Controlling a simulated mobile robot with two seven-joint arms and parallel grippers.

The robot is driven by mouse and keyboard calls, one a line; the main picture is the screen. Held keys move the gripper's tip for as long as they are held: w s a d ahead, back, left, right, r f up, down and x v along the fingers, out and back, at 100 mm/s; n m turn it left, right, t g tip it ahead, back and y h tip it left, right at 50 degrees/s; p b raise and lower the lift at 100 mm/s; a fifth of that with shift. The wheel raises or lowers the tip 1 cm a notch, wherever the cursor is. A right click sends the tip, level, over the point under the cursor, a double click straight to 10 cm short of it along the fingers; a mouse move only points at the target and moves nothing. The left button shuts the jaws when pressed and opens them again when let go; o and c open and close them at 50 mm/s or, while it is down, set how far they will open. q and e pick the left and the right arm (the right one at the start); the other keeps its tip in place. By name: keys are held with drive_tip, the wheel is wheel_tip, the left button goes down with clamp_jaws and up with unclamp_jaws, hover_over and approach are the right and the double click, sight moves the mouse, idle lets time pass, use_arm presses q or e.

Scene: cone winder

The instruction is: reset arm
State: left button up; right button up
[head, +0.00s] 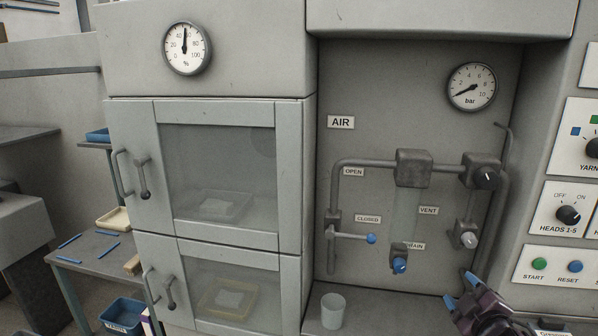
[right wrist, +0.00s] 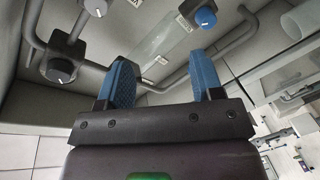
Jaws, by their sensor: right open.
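My right gripper (head: 460,290) is at the lower right of the head view, in front of the air panel's lower right corner. Its two blue fingers stand apart with nothing between them. In the right wrist view the open gripper (right wrist: 163,76) points toward the pipework, and the gap between the fingers is empty. The blue drain knob (head: 400,265) shows in the head view, and also beyond the fingers in the right wrist view (right wrist: 205,16). The gripper touches no valve that I can see. My left gripper is in neither view.
A blue-tipped lever (head: 371,239) sits by the CLOSED label. A cup (head: 332,311) stands on the ledge below. The HEADS knob (head: 569,214) and green button (head: 539,264) are right of the gripper. Two closed cabinet doors (head: 290,180) are at left.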

drive_tip(key=s+a+f+m+g, duration=0.2)
drive_tip(key=s+a+f+m, duration=0.2)
drive_tip(key=s+f, duration=0.8)
drive_tip(key=s+a+f+m+g+b, duration=0.1)
drive_tip(key=s+a+f+m+g, duration=0.2)
drive_tip(key=s+f, duration=0.9)
drive_tip(key=s+a+m, duration=0.1)
drive_tip(key=m, duration=0.2)
drive_tip(key=shift+s+f+b, duration=0.3)
drive_tip(key=shift+f, duration=0.05)
